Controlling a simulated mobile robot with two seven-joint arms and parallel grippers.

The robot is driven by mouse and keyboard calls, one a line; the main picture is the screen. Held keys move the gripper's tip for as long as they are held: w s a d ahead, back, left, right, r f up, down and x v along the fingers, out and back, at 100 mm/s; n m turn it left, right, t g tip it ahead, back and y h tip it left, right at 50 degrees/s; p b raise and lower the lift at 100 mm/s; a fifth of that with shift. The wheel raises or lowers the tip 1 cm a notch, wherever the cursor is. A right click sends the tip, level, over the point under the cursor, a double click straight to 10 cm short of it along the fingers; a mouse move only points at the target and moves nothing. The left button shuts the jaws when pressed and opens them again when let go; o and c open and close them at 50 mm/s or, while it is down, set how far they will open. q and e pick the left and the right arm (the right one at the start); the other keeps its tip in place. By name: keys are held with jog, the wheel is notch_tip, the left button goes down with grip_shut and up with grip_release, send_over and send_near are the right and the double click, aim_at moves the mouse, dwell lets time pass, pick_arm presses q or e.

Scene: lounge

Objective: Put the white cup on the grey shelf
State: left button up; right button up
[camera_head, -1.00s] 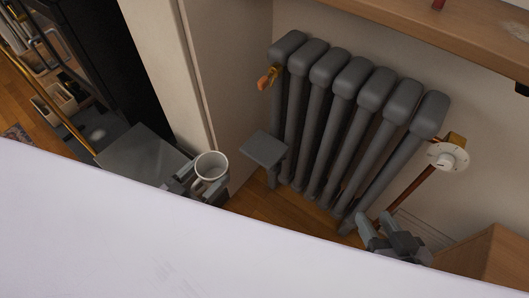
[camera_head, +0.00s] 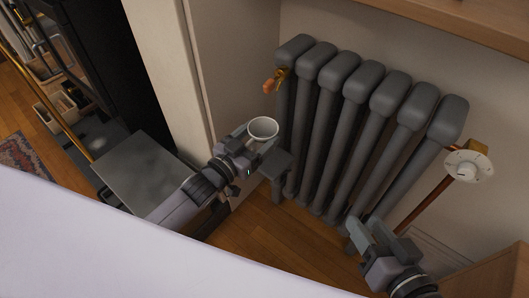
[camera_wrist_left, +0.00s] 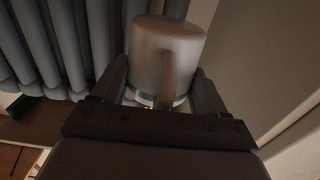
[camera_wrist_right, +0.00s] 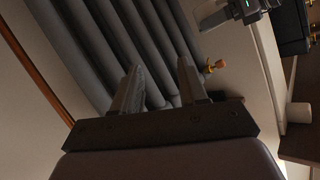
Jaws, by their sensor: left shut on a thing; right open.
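The white cup (camera_head: 263,129) is held upright by my left gripper (camera_head: 255,138), which is shut on it. In the left wrist view the cup (camera_wrist_left: 150,50) sits between the two fingers with its handle facing the camera. A small grey shelf (camera_head: 279,164) stands beside the left end of the radiator. In the head view the cup and gripper overlap its far left part, with the cup appearing above it; I cannot tell the gap. My right gripper (camera_head: 374,238) is open and empty in front of the radiator's lower right; its spread fingers show in the right wrist view (camera_wrist_right: 160,88).
A larger grey flat surface (camera_head: 143,172) is at left, next to a black cabinet (camera_head: 115,65). A wooden ledge (camera_head: 440,25) is above.

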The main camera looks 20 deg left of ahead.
aim_at(271, 131)
pick_arm(q)
jog(key=shift+w+d+f+b, duration=0.2)
jog(key=shift+w+f+b, duration=0.1)
jog(key=shift+w, duration=0.25)
jog(key=shift+w+d+f+b, duration=0.2)
jog(key=shift+w+f+b, duration=0.1)
jog(key=shift+w, duration=0.25)
jog(key=shift+f, duration=0.5)
notch_tip(271, 131, down, 5)
jog(key=b, duration=0.3)
jog(key=shift+r+b, duration=0.15)
jog(key=shift+b, duration=0.15)
jog(key=shift+w, duration=0.1)
pick_arm(e)
jog(key=shift+s+d+f+n+t+h, duration=0.15)
jog(key=shift+d+n+t+h, duration=0.15)
jog(key=shift+d+t, duration=0.3)
jog(key=shift+s+d+f+n+t+h, duration=0.1)
jog(key=shift+d+n+t+h, duration=0.1)
jog(key=shift+d+n+t, duration=0.35)
jog(key=shift+d+r, duration=0.1)
